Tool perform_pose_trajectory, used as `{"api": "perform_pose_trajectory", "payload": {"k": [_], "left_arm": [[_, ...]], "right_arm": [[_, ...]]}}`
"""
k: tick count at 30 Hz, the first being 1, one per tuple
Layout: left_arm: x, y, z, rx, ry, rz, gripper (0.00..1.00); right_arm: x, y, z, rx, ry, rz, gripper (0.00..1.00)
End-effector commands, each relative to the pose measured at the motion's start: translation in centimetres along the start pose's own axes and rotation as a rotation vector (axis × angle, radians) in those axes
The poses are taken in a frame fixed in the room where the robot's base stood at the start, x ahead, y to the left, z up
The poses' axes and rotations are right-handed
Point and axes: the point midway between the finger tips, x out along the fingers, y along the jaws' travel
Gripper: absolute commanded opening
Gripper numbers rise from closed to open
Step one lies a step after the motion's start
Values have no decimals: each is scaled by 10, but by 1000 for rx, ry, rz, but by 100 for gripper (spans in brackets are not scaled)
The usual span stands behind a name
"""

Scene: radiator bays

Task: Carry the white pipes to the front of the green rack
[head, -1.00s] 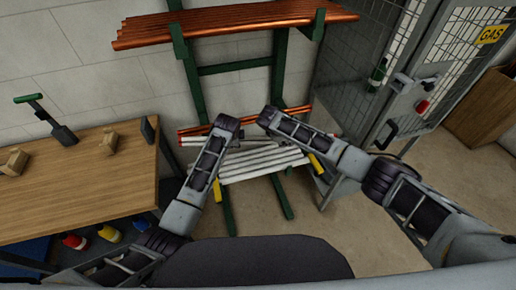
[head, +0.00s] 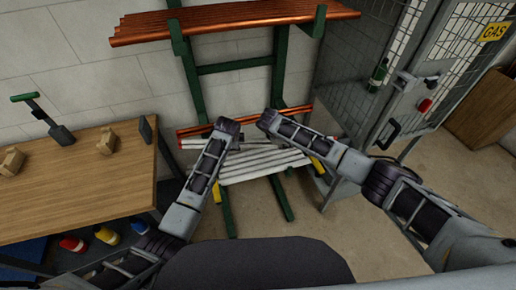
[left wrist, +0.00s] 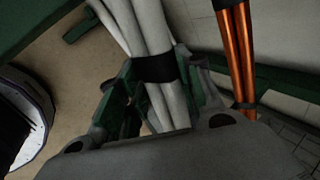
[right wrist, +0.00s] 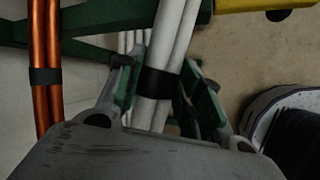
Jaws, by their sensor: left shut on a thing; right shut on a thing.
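White pipes (head: 262,162) lie side by side low at the green rack (head: 195,88), below its copper pipes. My left gripper (left wrist: 155,92) is shut on a bundle of white pipes (left wrist: 149,25) at a black band. My right gripper (right wrist: 160,92) is shut on white pipes (right wrist: 172,40), also at a black band. More white pipes show beyond the held ones in both wrist views. In the head view both forearms reach forward to the pipes, and the fingers are hidden there. I cannot tell whether the held pipes touch the rack.
Copper pipes (head: 235,22) lie on the rack's upper arms, with more copper pipes (head: 290,111) lower down. A workbench (head: 75,180) with small blocks stands left. A wire gas cage (head: 365,75) with its door stands right. Floor (head: 320,235) is bare at the front right.

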Motion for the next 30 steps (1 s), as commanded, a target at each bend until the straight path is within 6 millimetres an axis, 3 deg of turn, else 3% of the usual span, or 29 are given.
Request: {"api": "perform_pose_trajectory", "payload": {"k": [19, 20, 25, 30], "left_arm": [[11, 5, 0, -1, 0, -4, 0], [12, 6, 0, -1, 0, -2, 36], [11, 6, 0, -1, 0, -2, 57], [11, 6, 0, 0, 0, -1, 57]], "right_arm": [[12, -6, -5, -1, -1, -1, 1], [13, -6, -5, -2, -1, -2, 37], [12, -6, -5, -1, -1, -1, 57], [11, -5, -4, 0, 0, -1, 57]]}}
